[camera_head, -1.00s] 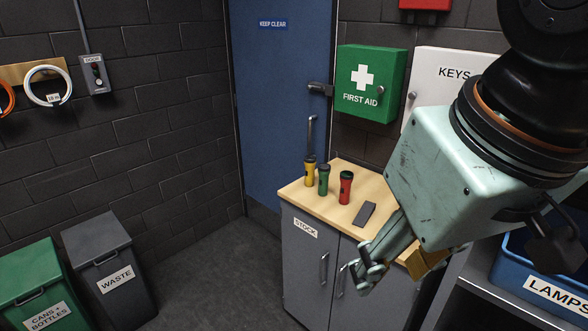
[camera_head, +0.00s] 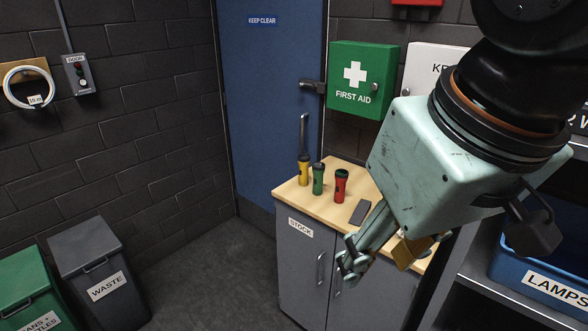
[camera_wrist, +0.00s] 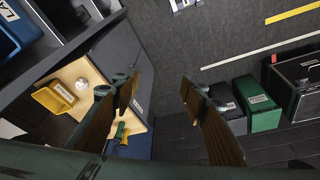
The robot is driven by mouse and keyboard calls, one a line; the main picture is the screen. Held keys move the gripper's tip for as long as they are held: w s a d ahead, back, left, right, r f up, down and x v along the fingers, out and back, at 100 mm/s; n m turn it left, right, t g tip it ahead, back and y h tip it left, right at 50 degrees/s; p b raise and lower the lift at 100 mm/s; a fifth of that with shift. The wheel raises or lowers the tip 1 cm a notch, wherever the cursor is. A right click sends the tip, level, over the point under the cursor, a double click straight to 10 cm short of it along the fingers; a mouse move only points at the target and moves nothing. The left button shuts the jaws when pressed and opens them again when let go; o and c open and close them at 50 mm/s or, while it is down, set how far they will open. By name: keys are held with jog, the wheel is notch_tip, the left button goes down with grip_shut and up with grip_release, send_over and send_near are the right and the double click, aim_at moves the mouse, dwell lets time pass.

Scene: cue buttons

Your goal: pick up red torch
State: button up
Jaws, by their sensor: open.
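The red torch (camera_head: 341,186) stands upright on the light wooden top of the stock cabinet (camera_head: 290,194). It is the rightmost of three torches, beside the green torch (camera_head: 318,179) and the yellow torch (camera_head: 303,171). My gripper (camera_head: 352,262) is apart from it, lower and nearer the camera, in front of the cabinet's front edge. In the wrist view my gripper (camera_wrist: 157,88) is open and empty, its two fingers wide apart. The green torch (camera_wrist: 119,130) shows beside the left finger there; I cannot make out the red torch.
A dark grey block (camera_head: 360,212) lies on the cabinet top, right of the red torch. A yellow tray (camera_wrist: 54,98) is also on the top. A first aid box (camera_head: 362,80) hangs behind. A blue lamps bin (camera_head: 545,270) is at right, waste bins (camera_head: 100,275) at left.

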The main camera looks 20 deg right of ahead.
jog(key=w+d+r+n+g+p, duration=0.1)
jog(key=w+d+r+n, duration=0.15)
jog(key=w, duration=0.65)
jog(key=w+d+r+n+p, duration=0.1)
jog(key=w+r+n+p, duration=0.15)
jog(key=w, duration=0.55)
jog(key=n+g+p, duration=0.3)
jog(key=n+p, duration=0.3)
jog(key=n, duration=0.4)
send_over(341, 181)
jog(key=w, duration=0.2)
jog(key=f, duration=2.4)
jog(key=shift+d, duration=0.35)
jog(key=shift+w+d+f+n, duration=0.1)
jog(key=shift+d+f+n, duration=0.1)
jog(key=shift+f+n, duration=0.15)
jog(key=shift+f, duration=0.1)
jog(key=shift+f, duration=4.3)
